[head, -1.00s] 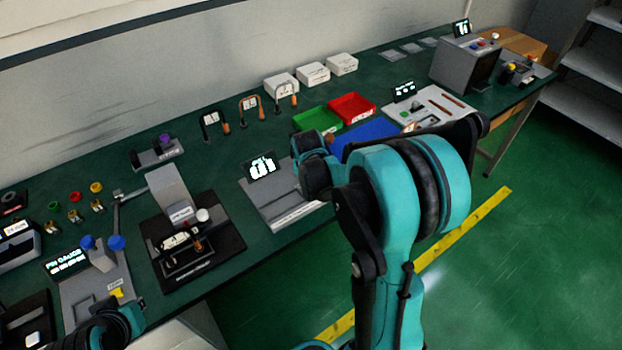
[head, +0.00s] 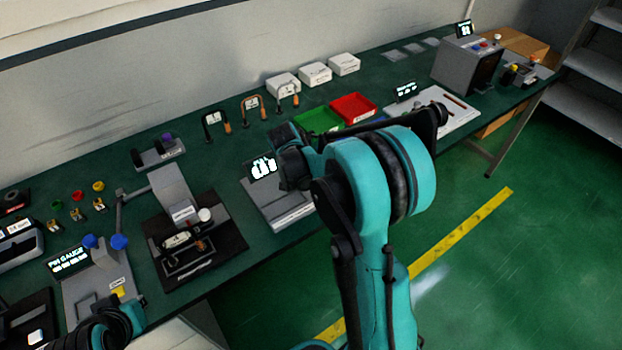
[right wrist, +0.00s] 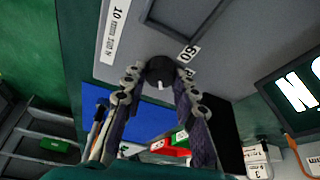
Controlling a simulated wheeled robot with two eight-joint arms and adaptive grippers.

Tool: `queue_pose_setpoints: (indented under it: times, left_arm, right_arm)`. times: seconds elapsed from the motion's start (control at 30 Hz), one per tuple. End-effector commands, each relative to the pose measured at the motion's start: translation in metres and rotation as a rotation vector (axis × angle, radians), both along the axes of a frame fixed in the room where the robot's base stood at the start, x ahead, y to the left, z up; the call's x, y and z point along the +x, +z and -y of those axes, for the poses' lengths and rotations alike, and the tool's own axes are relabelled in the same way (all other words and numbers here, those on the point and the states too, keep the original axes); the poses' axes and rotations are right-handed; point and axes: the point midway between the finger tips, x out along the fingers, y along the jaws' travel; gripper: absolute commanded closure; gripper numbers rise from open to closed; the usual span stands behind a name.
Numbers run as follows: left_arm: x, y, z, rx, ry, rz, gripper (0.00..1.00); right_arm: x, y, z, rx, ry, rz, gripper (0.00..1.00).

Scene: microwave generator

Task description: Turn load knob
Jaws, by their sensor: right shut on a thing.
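A dark round knob (right wrist: 160,72) with a white mark sits on a grey panel (right wrist: 215,50) in the right wrist view. White labels reading about "10" and "60" lie beside it. My right gripper (right wrist: 160,82) is shut on the knob, one finger on each side. In the head view a grey device (head: 283,207) with a lit display (head: 264,167) stands just left of my right arm. The arm covers part of it, and the right fingertips and knob cannot be made out there. Part of my left arm shows at the bottom left; its fingers are out of view.
Green (head: 317,120) and red (head: 354,107) bins stand behind my right arm, with white boxes (head: 314,74) at the wall. A dark fixture base (head: 225,255) and a pin gauge (head: 110,275) are to the left. A microwave-like box (head: 466,65) stands far right. Open floor lies in front.

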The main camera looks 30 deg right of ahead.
Motion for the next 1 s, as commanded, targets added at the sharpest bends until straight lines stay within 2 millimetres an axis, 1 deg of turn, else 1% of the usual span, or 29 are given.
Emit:
queue_pose_setpoints:
  times: [0.47, 0.5, 0.53, 0.57, 0.87, 0.97, 1.0]
  left_arm:
    - [0.0, 0.0, 0.0, 0.0, 0.0, 0.0, 1.0]
    - [0.0, 0.0, 0.0, 0.0, 0.0, 0.0, 1.0]
    - [0.0, 0.0, 0.0, 0.0, 0.0, 0.0, 1.0]
    - [0.0, 0.0, 0.0, 0.0, 0.0, 0.0, 1.0]
    - [0.0, 0.0, 0.0, 0.0, 0.0, 0.0, 1.0]
    - [0.0, 0.0, 0.0, 0.0, 0.0, 0.0, 1.0]
    - [0.0, 0.0, 0.0, 0.0, 0.0, 0.0, 1.0]
  right_arm:
    - [0.0, 0.0, 0.0, 0.001, -0.013, 0.001, 1.0]
    - [0.0, 0.0, 0.0, 0.001, -0.013, 0.001, 0.62]
    - [0.0, 0.0, 0.0, 0.001, -0.013, 0.001, 0.54]
    - [0.0, 0.0, 0.0, 0.001, -0.013, 0.001, 0.51]
    - [0.0, 0.001, -0.001, 0.0, -0.012, 0.0, 0.51]
    - [-0.001, 0.008, -0.004, 0.0, -0.011, 0.0, 0.51]
    - [-0.001, 0.013, -0.006, 0.0, -0.01, 0.001, 0.51]
